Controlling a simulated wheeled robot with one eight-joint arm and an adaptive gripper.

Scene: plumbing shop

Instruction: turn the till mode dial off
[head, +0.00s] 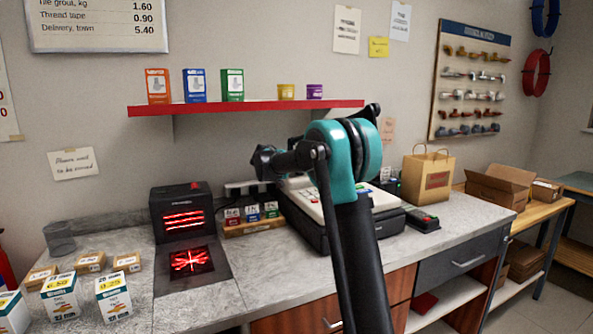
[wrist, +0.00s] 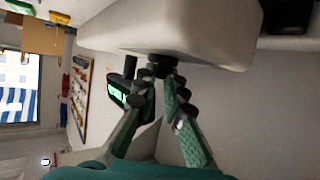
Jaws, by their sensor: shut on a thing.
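The till (head: 316,231) is a pale body with a key panel on a dark base, on the grey counter. My arm crosses in front of it in the head view and hides part of it. In the wrist view the pale till body (wrist: 190,38) fills the top. A small dark dial (wrist: 158,60) stands out from its edge. My gripper (wrist: 166,82) has its fingertips shut on this dial, one on either side. The dial's marks and pointer cannot be read. In the head view the dial and fingertips cannot be made out.
A black scanner (head: 181,212) with red light stands left of the till, beside small boxes (head: 112,293). A card terminal (head: 422,219) and paper bag (head: 428,176) stand to the right. A red shelf (head: 245,107) hangs above. A dark unit with a green display (wrist: 120,92) sits close beside my fingers.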

